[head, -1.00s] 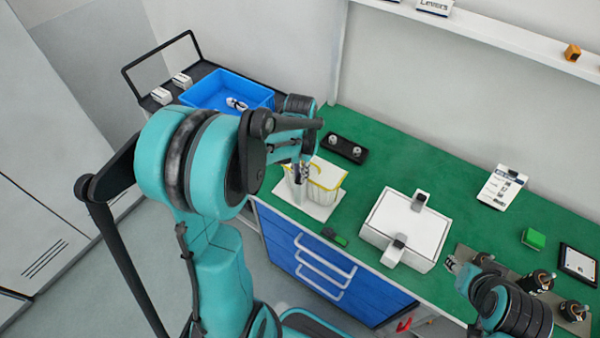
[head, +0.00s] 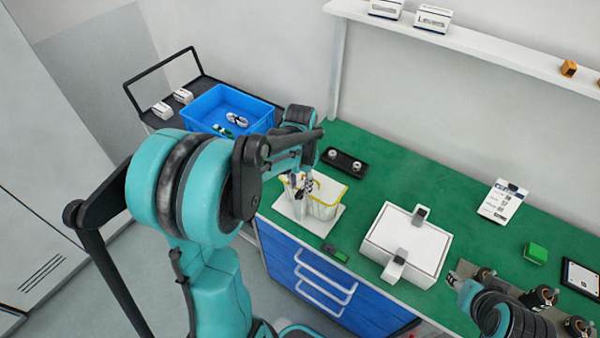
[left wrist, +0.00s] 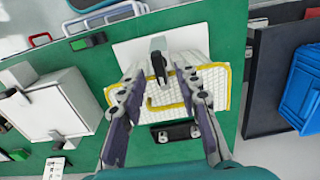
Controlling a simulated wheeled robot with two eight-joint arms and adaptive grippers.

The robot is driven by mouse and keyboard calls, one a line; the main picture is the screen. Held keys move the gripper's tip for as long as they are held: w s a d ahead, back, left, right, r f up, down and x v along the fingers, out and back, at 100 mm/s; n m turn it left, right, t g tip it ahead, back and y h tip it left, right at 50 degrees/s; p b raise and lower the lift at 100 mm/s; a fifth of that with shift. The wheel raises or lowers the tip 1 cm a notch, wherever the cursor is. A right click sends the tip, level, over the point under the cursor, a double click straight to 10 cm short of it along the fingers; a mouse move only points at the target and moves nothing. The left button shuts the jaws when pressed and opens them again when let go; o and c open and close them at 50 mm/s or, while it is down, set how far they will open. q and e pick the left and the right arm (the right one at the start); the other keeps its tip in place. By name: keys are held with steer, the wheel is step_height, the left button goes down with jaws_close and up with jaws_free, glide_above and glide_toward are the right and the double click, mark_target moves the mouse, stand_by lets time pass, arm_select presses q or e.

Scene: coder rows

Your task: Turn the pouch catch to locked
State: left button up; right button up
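The pouch (head: 325,200) is white and quilted with yellow trim, on a white plate (head: 337,218) at the bench's left end. It also shows in the left wrist view (left wrist: 207,88). A grey and black upright catch (left wrist: 158,57) stands at the pouch's edge on the plate. My left gripper (left wrist: 154,77) is open, with its fingers on either side of the catch in that picture. I cannot tell whether they touch it. In the head view my left gripper (head: 303,187) is over the pouch, partly hiding the catch. My right arm is at lower right; its fingers are not clear.
A white case (head: 410,245) with two grey latches stands right of the pouch. A black block with two knobs (head: 343,162) lies behind it, and a small green-and-black piece (head: 336,253) near the front edge. A blue bin (head: 222,108) is at left. Green bench between is clear.

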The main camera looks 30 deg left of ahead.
mark_target(301, 193)
arm_select(q)
step_height(301, 193, up, 10)
steer(key=shift+r, duration=0.2)
steer(key=shift+d, duration=0.1)
stand_by(0.4)
steer(key=s+d+f+n+t+b, duration=0.1)
steer(key=s+d+f+t+b, duration=0.6)
steer(key=s+d+f+b, duration=0.2)
steer(key=shift+s+d+f+b, duration=0.35)
steer(key=shift+s+d+f, duration=0.35)
steer(key=shift+s+f, duration=0.35)
steer(key=shift+s+r, duration=0.1)
